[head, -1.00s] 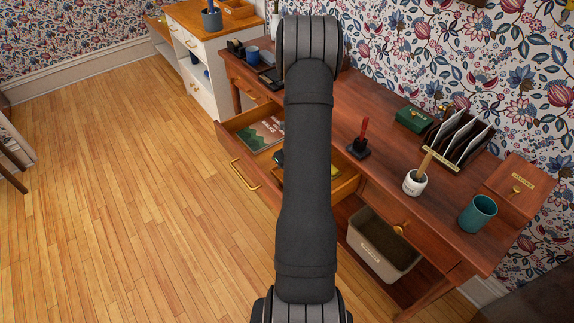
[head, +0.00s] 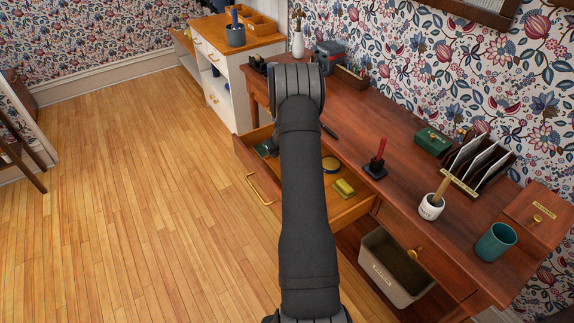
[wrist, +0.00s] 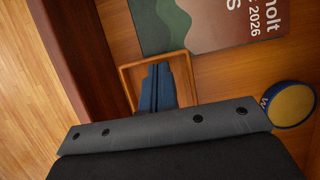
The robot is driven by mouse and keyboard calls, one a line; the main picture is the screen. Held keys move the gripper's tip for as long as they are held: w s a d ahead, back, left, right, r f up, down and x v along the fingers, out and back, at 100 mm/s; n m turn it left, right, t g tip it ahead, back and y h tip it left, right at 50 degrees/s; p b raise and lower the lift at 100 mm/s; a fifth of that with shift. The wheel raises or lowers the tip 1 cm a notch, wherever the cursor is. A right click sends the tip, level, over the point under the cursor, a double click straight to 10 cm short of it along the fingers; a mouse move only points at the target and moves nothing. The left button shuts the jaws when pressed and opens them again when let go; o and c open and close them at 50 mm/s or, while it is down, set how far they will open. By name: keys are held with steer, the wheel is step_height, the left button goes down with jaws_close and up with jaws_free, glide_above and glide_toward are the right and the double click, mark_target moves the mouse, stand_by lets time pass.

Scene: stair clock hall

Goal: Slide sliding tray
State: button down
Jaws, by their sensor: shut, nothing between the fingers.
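A small square tray with a thin wooden rim (wrist: 151,60) lies inside the open desk drawer in the wrist view. My gripper (wrist: 156,72) shows there as narrow dark-blue fingers, shut together and empty. The fingers lie over or inside the tray; whether they touch its rim or floor I cannot tell. The gripper body hides the tray's near side. The drawer (head: 355,208) is pulled out from the wooden desk.
A printed book (wrist: 205,25) lies beside the tray, with a round tin (wrist: 292,105) to its right. A yellow block (head: 345,188) is in the drawer's right part. A red-handled stamp (head: 376,160), white pot (head: 431,207) and teal mug (head: 495,242) stand on the desk. The floor in front is clear.

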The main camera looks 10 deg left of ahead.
steer(key=w+a, duration=0.5)
steer(key=shift+s+d, duration=0.1)
steer(key=shift+d, duration=0.05)
stand_by(0.4)
steer(key=s+d, duration=0.3)
steer(key=shift+r, duration=0.1)
steer(key=v, duration=0.9)
steer(key=shift+r, duration=0.35)
